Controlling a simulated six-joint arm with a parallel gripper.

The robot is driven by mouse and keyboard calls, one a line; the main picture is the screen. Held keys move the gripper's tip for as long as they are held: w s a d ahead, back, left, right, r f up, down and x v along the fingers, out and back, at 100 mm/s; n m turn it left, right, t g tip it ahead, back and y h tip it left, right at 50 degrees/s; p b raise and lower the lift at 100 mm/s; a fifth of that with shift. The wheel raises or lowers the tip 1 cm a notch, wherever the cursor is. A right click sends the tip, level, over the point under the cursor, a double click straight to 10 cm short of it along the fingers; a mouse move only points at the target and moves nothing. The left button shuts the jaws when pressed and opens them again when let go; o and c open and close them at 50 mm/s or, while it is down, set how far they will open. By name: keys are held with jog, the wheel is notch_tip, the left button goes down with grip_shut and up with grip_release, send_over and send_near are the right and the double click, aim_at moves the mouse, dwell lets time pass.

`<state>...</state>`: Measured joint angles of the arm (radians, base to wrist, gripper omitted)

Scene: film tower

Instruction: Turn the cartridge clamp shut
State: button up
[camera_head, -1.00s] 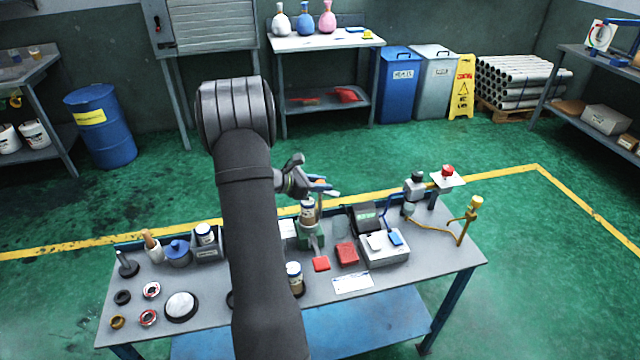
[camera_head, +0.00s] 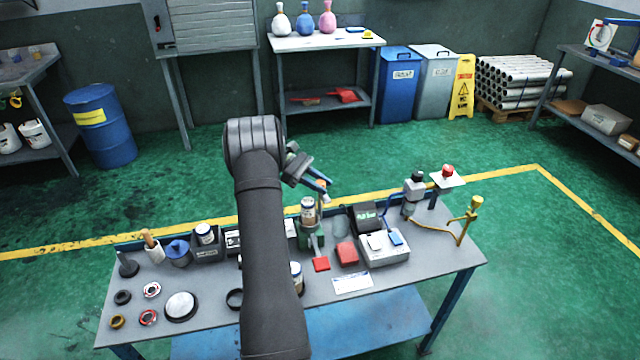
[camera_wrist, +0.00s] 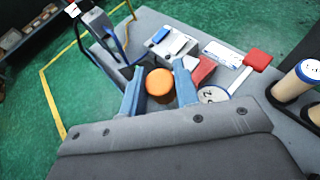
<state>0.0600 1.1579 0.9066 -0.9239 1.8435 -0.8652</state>
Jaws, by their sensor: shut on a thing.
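A cartridge (camera_head: 308,211) with a white label stands upright in a green holder (camera_head: 304,241) on the bench. A grey lever with a red handle (camera_head: 321,264) reaches from the holder toward the front edge; the red handle also shows in the wrist view (camera_wrist: 257,59). My gripper (camera_head: 323,189) is above and just right of the cartridge. In the wrist view, my gripper's blue fingers (camera_wrist: 159,85) stand apart on either side of an orange, round-topped thing (camera_wrist: 159,82), and are shut on it. Whether it is a separate piece is unclear. The clamp's joint is partly hidden.
A red block (camera_head: 346,253), a grey device (camera_head: 384,249) and a white card (camera_head: 352,282) lie right of the holder. A yellow-topped bent pipe (camera_head: 472,215) rises at the bench's right end. My arm hides part of the bench's middle.

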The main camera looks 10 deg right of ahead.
jog(key=shift+m+g+y, duration=0.7)
jog(key=shift+m+g, duration=0.1)
jog(key=shift+m, duration=0.1)
jog(key=shift+g, duration=0.3)
jog(key=o, duration=1)
jog(key=shift+c, duration=0.2)
jog(key=n+t+h, duration=0.3)
jog(key=n+t, duration=0.2)
jog(key=shift+r+t, duration=0.1)
jog(key=shift+t, duration=0.2)
jog(key=n+t, duration=0.6)
jog(key=t, duration=0.1)
jog(key=shift+s+n+t+h, duration=0.1)
jog(key=shift+n+t+h, duration=0.2)
jog(key=shift+n, duration=0.1)
jog(key=v, duration=1.7)
jog(key=shift+a, duration=0.2)
